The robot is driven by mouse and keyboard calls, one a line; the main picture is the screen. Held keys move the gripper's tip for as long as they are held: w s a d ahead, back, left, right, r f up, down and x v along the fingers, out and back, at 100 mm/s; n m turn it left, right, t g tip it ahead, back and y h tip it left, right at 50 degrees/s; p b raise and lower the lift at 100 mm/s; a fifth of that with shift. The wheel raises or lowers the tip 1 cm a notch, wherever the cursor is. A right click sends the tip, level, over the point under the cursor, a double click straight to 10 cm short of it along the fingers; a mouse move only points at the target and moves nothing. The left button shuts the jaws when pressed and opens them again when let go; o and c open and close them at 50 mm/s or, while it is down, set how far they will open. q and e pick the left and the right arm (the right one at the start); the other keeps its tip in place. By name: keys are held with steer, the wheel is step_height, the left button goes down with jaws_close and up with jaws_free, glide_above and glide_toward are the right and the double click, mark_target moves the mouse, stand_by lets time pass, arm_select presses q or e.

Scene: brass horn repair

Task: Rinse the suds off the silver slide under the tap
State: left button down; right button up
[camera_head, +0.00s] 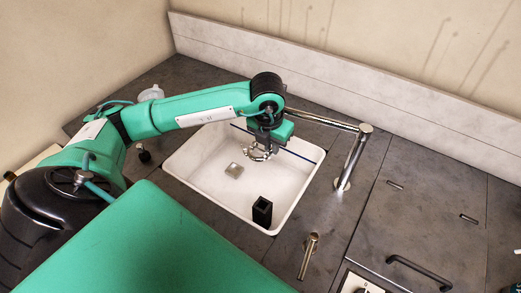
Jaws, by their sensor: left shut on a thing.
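My left arm reaches in from the left over the white sink (212,190). My left gripper (264,146) points down inside the sink's outline and is shut on the silver slide (258,155), a small shiny curved piece. The gripper hides part of the slide, and it is too small to tell whether suds are on it. The chrome tap (352,158) stands at the sink's right edge. Its spout reaches left to behind my left wrist, where its end is hidden. I cannot make out running water. My right gripper is not in view.
A black open box (262,212) stands in the sink's front corner, and a square drain (234,170) lies in its floor. A thin dark blue bar (301,157) crosses the sink's back right. A chrome lever (308,256) stands in front of the tap. The dark counter (420,215) at right is mostly clear.

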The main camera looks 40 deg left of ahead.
arm_select(q)
steer(key=shift+s+d, duration=0.1)
steer(key=s+d, duration=0.3)
steer(key=d, duration=0.4)
steer(key=shift+s+b, duration=0.3)
stand_by(0.3)
stand_by(0.9)
steer(key=s+d+r+p, duration=0.2)
steer(key=d+r, duration=0.2)
steer(key=shift+s+d, duration=0.15)
steer(key=shift+s, duration=0.05)
stand_by(0.6)
